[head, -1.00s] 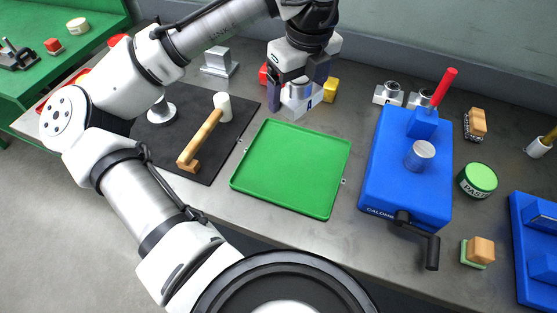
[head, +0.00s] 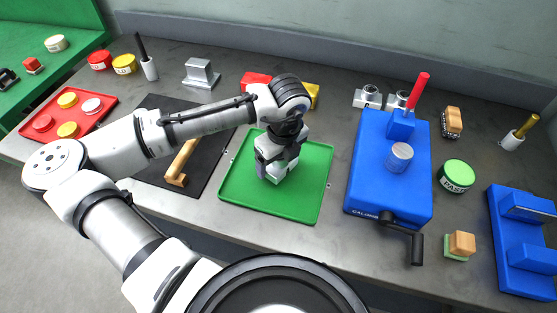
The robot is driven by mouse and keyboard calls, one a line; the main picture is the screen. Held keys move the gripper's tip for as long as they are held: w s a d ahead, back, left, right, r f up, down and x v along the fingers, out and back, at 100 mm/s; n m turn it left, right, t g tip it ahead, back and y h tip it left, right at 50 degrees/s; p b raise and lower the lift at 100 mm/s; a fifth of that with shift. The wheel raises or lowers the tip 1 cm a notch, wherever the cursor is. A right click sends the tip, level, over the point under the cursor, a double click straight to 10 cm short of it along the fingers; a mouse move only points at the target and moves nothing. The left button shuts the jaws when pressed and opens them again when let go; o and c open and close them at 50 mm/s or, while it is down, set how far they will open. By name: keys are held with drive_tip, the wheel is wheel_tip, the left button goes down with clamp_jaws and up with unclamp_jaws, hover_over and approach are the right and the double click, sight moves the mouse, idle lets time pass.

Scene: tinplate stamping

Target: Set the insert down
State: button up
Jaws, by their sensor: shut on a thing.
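My gripper (head: 270,172) is low over the left-middle part of the green tray (head: 300,208), pointing down. It is shut on the insert (head: 277,173), a small metallic and pale block that shows only partly between the fingers. The gripper body and wrist hide most of it. I cannot tell whether its underside touches the tray floor. The rest of the tray is bare.
A blue press (head: 370,185) with a red lever and dark crank stands right of the tray. A black mat (head: 150,172) with a wooden-handled mallet (head: 180,165) lies left. Red (head: 254,80) and yellow (head: 312,92) blocks and silver pieces (head: 370,96) stand behind.

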drive_tip(key=shift+f, duration=0.7)
drive_tip(key=shift+f, duration=0.15)
drive_tip(key=o, duration=1.8)
drive_tip(key=r, duration=0.4)
drive_tip(key=r+b, duration=0.1)
drive_tip(key=r, duration=0.3)
drive_tip(key=s+d+r+b, duration=0.1)
drive_tip(key=r, duration=0.3)
drive_tip(key=shift+r, duration=0.15)
